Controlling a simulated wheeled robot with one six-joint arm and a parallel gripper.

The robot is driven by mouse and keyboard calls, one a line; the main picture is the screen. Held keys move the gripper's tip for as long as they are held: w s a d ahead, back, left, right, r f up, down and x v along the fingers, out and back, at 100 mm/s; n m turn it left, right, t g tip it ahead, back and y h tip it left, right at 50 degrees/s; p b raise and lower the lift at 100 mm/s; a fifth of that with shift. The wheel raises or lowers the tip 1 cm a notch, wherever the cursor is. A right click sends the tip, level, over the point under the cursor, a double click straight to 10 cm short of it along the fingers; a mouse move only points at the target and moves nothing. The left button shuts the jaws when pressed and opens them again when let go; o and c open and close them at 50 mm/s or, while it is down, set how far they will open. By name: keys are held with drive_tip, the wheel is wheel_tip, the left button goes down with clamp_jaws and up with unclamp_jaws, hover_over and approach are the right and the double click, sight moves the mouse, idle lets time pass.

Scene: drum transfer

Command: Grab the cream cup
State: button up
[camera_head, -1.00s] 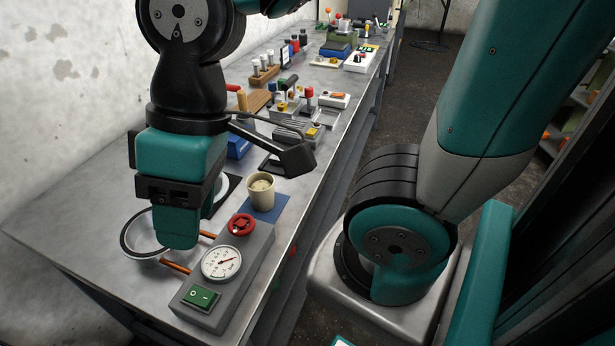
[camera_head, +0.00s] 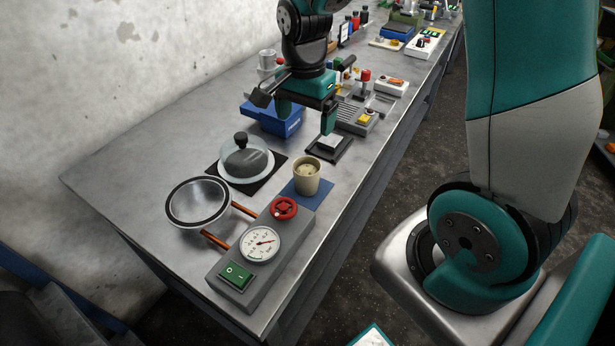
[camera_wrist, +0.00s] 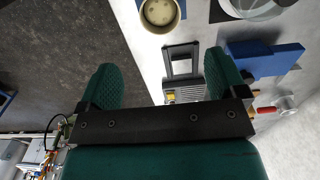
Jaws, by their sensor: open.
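The cream cup (camera_head: 306,176) stands upright on a blue mat (camera_head: 322,196) near the table's right edge, just behind the grey box with the red knob. In the wrist view the cup (camera_wrist: 161,12) shows at the top edge, partly cut off, beyond the fingertips. My gripper (camera_head: 305,122) hangs above the table behind the cup, apart from it. Its two fingers are spread with nothing between them; in the wrist view the open gripper (camera_wrist: 160,82) shows both green fingers.
A glass-domed dish (camera_head: 246,160) and a round metal bowl (camera_head: 198,202) stand left of the cup. A grey gauge box (camera_head: 262,252) is in front. A blue box (camera_head: 272,118) and a small black-framed stand (camera_head: 330,148) are close to my gripper. The left table is bare.

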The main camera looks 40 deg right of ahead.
hover_over(307, 166)
drive_tip(key=s+a, duration=0.2)
wheel_tip(307, 166, down, 9)
drive_tip(key=shift+d+f+p, duration=0.15)
drive_tip(key=shift+f+p, duration=0.4)
drive_tip(key=shift+f, duration=0.7)
drive_tip(key=shift+d+f+p, duration=0.1)
drive_tip(key=shift+f+p, duration=0.45)
drive_tip(key=shift+f, duration=0.7)
drive_tip(key=c, duration=1.1)
